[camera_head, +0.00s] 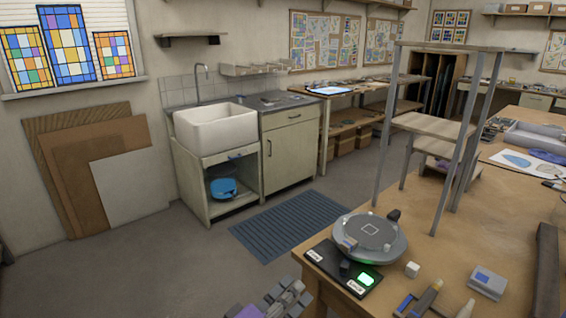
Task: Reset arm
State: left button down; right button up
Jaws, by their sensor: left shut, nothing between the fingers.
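My left gripper (289,293) shows at the bottom edge of the head view, left of the near corner of the wooden workbench (452,243). Its grey fingers are shut with nothing between them, and it is apart from the bench. Most of my left arm is cut off by the frame's lower edge. My right gripper is not in view.
A round grey turntable (374,231) and a black device with a green light (343,268) sit near the bench corner. A small white cube, tools and a grey-blue box (487,283) lie nearby. A shelf frame stands behind. Open floor (160,270) lies left, with a blue mat (290,226).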

pick_arm(q)
jog(key=s+a+f+m+g+y+p, duration=0.1)
jog(key=s+a+f+m+y, duration=0.3)
jog(key=a+f, duration=0.35)
jog(key=s+a+f+m+y+p, duration=0.1)
jog(key=s+a+f+m+y, duration=0.2)
jog(key=s+a+f, duration=0.45)
jog(key=s+a+f+g+y, duration=0.1)
jog(key=s+a+f+g, duration=0.1)
jog(key=s+f, duration=0.4)
jog(key=s+a+f+g+y+p, duration=0.1)
jog(key=s+a+f, duration=0.4)
jog(key=s, duration=0.8)
jog(key=shift+f+g+y, duration=0.5)
jog(key=shift+f+y, duration=0.3)
jog(key=shift+f, duration=0.05)
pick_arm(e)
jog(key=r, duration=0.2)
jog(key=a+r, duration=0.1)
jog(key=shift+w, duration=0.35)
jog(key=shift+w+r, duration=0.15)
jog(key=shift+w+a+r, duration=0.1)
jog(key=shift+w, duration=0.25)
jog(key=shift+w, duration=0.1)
